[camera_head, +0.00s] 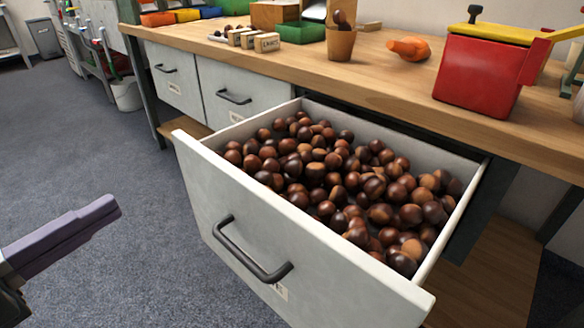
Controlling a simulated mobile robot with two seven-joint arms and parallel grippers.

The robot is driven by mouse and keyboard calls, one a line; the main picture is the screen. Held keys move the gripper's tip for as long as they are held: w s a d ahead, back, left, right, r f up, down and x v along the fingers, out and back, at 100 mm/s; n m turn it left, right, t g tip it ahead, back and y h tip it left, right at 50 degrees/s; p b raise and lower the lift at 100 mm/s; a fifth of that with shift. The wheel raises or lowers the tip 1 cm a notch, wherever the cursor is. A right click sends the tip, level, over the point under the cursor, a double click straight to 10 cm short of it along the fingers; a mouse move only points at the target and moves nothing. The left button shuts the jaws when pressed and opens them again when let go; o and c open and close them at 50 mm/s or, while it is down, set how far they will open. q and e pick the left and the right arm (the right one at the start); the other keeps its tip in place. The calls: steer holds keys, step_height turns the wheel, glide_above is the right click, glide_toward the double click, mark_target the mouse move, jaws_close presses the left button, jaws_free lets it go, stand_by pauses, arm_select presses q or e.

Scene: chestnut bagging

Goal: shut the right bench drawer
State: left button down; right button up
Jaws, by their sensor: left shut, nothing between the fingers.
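The right bench drawer (200,190) is pulled well out from under the wooden bench and is full of brown chestnuts (330,190). Its front is pale grey-white with a dark bar handle (248,252) and a small label partly hidden by the handle. My left gripper (112,207) shows at the lower left, with purple fingers together and empty. It is in front of the drawer and to its left, apart from the front panel and handle. My right gripper is not in view.
Two shut drawers (235,95) sit to the left under the bench top (380,75). On the bench stand a red box (482,75), a terracotta pot (340,43), an orange object (408,48) and small blocks. The grey floor (90,150) at left is clear near the gripper.

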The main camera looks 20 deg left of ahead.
arm_select(q)
step_height(320, 180, down, 4)
steer(key=s+d+m+h+b, duration=0.1)
steer(key=s+m+h+b, duration=0.1)
steer(key=b, duration=0.1)
glide_toward(235, 185)
steer(key=shift+m+g+h, duration=0.3)
steer(key=x, duration=0.6)
steer(key=shift+a+r, duration=0.15)
steer(key=shift+a, duration=0.05)
steer(key=shift+w+d, duration=0.2)
steer(key=shift+w, duration=0.25)
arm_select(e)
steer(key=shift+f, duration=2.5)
